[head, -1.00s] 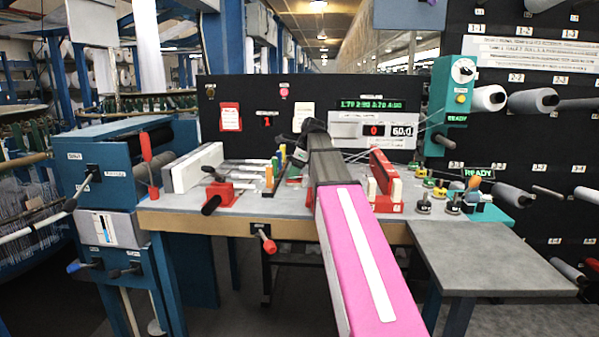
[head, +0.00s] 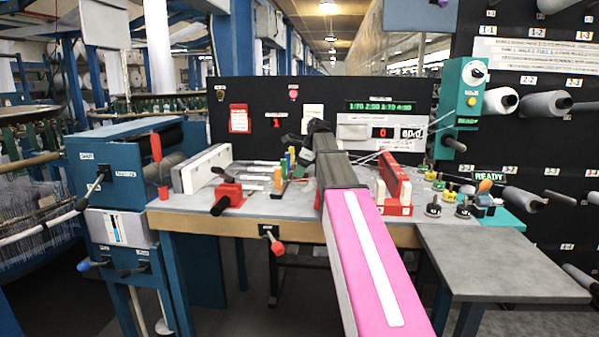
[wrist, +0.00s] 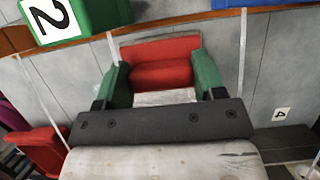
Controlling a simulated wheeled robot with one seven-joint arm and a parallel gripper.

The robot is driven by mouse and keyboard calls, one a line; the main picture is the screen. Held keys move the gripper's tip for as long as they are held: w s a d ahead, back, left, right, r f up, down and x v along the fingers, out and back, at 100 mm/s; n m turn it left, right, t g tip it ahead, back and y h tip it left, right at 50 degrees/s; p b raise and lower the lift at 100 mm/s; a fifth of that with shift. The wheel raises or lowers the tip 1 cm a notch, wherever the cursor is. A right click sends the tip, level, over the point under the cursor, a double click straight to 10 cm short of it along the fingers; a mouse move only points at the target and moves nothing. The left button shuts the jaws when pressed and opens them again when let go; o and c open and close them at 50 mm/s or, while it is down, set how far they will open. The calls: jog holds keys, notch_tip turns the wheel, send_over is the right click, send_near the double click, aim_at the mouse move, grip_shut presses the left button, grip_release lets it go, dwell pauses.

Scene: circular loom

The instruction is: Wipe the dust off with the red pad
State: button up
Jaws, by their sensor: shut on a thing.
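In the wrist view, my gripper (wrist: 162,78) has its two green fingertips on either side of the red pad (wrist: 160,52) and is shut on it. A grey panelled surface (wrist: 75,75) lies behind and around the pad. I cannot tell whether the pad touches it. In the head view, the dark end of my arm reaches over the back of the worktable (head: 290,205). My own arm hides the pad and fingertips there. I cannot make out dust in either view.
A green block marked 2 (wrist: 65,18) is close at upper left in the wrist view. On the worktable are a red clamp (head: 229,196), a red rack with white bars (head: 396,185) and several small dark weights (head: 433,208). A grey side table (head: 500,265) is bare.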

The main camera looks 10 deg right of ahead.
jog(key=shift+s+d, duration=0.4)
jog(key=shift+d, duration=0.75)
jog(key=shift+s+d, duration=0.35)
jog(key=shift+d, duration=0.75)
jog(key=shift+s+d, duration=0.4)
jog(key=shift+d, duration=0.75)
jog(key=shift+w+d, duration=0.3)
jog(key=shift+w, duration=0.5)
jog(key=shift+w+d, duration=0.3)
jog(key=shift+w, duration=0.45)
jog(key=shift+w+a, duration=0.3)
jog(key=shift+a, duration=0.55)
jog(key=shift+w+a, duration=0.25)
jog(key=shift+a, duration=0.55)
jog(key=shift+w+a+f, duration=0.1)
jog(key=shift+w+a, duration=0.1)
jog(key=shift+a, duration=0.5)
jog(key=shift+w+a+f, duration=0.1)
jog(key=shift+w+a, duration=0.05)
jog(key=shift+a, duration=0.5)
jog(key=shift+w+a, duration=0.2)
jog(key=shift+a, duration=0.5)
jog(key=shift+r, duration=0.1)
jog(key=shift+w+r, duration=0.1)
jog(key=shift+r, duration=2.9)
